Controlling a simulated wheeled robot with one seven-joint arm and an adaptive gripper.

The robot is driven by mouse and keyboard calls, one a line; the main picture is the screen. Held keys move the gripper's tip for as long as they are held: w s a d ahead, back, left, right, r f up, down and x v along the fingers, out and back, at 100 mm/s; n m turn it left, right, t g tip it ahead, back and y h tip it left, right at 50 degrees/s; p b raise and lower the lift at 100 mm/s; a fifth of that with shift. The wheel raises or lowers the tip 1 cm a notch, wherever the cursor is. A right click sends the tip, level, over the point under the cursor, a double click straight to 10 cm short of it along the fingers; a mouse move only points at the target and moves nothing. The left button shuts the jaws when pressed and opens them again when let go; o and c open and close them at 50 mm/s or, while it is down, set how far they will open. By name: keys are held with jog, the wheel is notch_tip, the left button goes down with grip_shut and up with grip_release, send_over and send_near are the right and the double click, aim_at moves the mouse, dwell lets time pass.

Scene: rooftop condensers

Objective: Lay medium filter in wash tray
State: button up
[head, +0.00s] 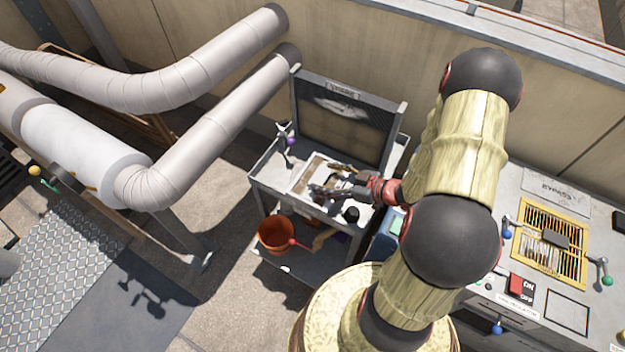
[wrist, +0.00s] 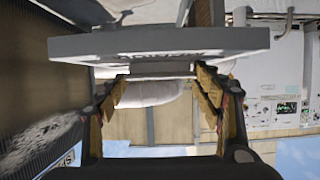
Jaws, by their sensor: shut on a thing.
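The medium filter (wrist: 165,42) shows in the wrist view as a grey frame seen nearly edge-on, with blurred lettering and a narrow tab. My gripper (wrist: 160,85) is shut on it, fingers on either side of the tab. In the head view my gripper (head: 334,186) is low over the top of a grey cart, and the filter is hard to make out there. A pale shallow tray with a brownish inside, apparently the wash tray (head: 302,178), lies on the cart top beside and partly under my gripper. I cannot tell whether the filter touches it.
A large dark mesh panel labelled as spare (head: 345,122) stands upright at the cart's back. A small dark round item (head: 351,214) is on the cart's front right. An orange bucket (head: 276,235) is on the lower shelf. A control cabinet (head: 545,245) stands right; thick ducts (head: 190,70) run left.

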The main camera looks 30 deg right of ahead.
aim_at(311, 168)
jog(key=w+f+b, duration=0.1)
jog(key=w, duration=0.1)
jog(key=w+a+f+b, duration=0.1)
jog(key=w, duration=0.2)
jog(key=w+f+b, duration=0.1)
jog(key=w, duration=0.1)
jog(key=shift+w+a+f, duration=0.25)
jog(key=shift+a+f, duration=0.15)
jog(key=w+f+b, duration=0.1)
jog(key=w+f, duration=0.1)
jog(key=w+a+f+b, duration=0.1)
jog(key=w+f, duration=0.2)
jog(key=shift+w+f, duration=0.1)
jog(key=shift+f, duration=0.05)
jog(key=shift+w+a+f+b, duration=0.1)
jog(key=shift+w+f+b, duration=0.1)
jog(key=shift+f+b, duration=0.15)
jog(key=shift+w+f+b, duration=0.15)
jog(key=shift+f+b, duration=0.45)
jog(key=shift+f, duration=0.95)
jog(key=shift+f, duration=0.1)
jog(key=o, duration=1.2)
jog(key=shift+o, duration=0.5)
